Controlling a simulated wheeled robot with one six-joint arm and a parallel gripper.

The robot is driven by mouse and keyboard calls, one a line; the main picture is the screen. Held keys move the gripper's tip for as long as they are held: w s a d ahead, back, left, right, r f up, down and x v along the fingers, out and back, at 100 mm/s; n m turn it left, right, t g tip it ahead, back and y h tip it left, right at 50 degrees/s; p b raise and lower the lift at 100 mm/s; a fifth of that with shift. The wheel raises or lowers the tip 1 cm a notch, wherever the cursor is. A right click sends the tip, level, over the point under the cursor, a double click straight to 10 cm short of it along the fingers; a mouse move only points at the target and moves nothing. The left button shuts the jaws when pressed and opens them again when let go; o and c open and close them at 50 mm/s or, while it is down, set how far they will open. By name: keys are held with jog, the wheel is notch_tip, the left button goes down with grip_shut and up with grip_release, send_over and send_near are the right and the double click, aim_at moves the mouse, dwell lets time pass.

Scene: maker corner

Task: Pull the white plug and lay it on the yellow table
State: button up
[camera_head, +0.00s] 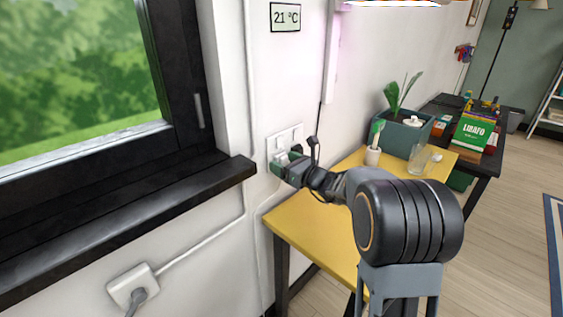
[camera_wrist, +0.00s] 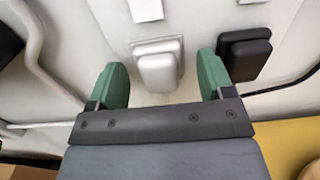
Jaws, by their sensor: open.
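In the wrist view, a white plug (camera_wrist: 157,70) sits on the white wall plate, between the green fingertips of my gripper (camera_wrist: 162,80). My gripper is open around it, with a gap visible on both sides. In the head view, my gripper (camera_head: 287,164) is up against the wall socket plate (camera_head: 287,134), and it mostly hides the plug there. The yellow table (camera_head: 300,232) stands below and to the right of the socket; a yellow edge also shows in the wrist view (camera_wrist: 299,145).
A black plug (camera_wrist: 244,52) with a dark cable sits close right of my right finger. The window sill (camera_head: 130,215) juts out left of my gripper.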

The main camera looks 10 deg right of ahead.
aim_at(285, 163)
dwell(0.5)
jog(key=c, duration=1.2)
jog(key=shift+c, duration=0.2)
jog(key=shift+b+v, duration=0.5)
jog(key=shift+v, duration=2.45)
